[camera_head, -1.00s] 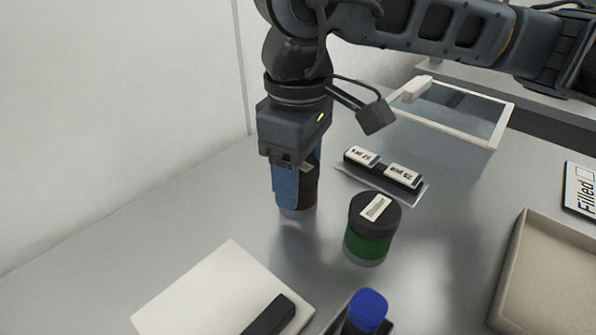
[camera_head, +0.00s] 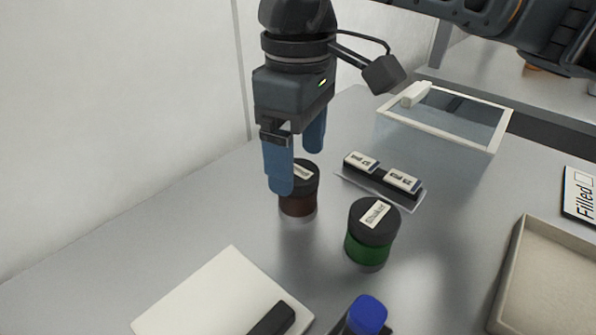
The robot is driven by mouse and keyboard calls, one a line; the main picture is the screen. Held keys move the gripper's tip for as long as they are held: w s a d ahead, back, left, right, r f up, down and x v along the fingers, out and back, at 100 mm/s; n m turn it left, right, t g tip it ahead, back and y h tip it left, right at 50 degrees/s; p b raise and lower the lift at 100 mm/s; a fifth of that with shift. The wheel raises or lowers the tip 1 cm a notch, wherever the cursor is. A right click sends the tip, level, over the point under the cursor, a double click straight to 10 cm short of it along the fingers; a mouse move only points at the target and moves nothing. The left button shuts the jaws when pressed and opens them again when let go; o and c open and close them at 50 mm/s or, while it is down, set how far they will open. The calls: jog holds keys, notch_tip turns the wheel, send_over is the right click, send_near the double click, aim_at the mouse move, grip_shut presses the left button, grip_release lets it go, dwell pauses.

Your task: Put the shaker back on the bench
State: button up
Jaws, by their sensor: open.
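A jar with a black lid, a label on top and dark red-brown contents (camera_head: 299,200) stands upright on the grey bench (camera_head: 190,215). My gripper (camera_head: 296,165) is open just above and around the top of this jar, with its blue fingers spread; the near finger hides part of the lid. A second jar with a black lid and green contents (camera_head: 369,248) stands upright to the right and nearer. Its lid label seems to read "Shaker", but the small print is hard to read. Nothing is held in the gripper.
A black holder with two labelled pieces (camera_head: 384,181) lies behind the green jar. A white-framed clear box (camera_head: 440,140) stands at the back. A beige tray (camera_head: 510,265) and "Filled" sign (camera_head: 579,195) are right. A white pad (camera_head: 215,290) and blue-capped item (camera_head: 367,313) are in front.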

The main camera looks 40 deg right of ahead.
aim_at(298, 171)
notch_tip(298, 171, up, 8)
jog(key=shift+f, duration=0.25)
dwell(0.5)
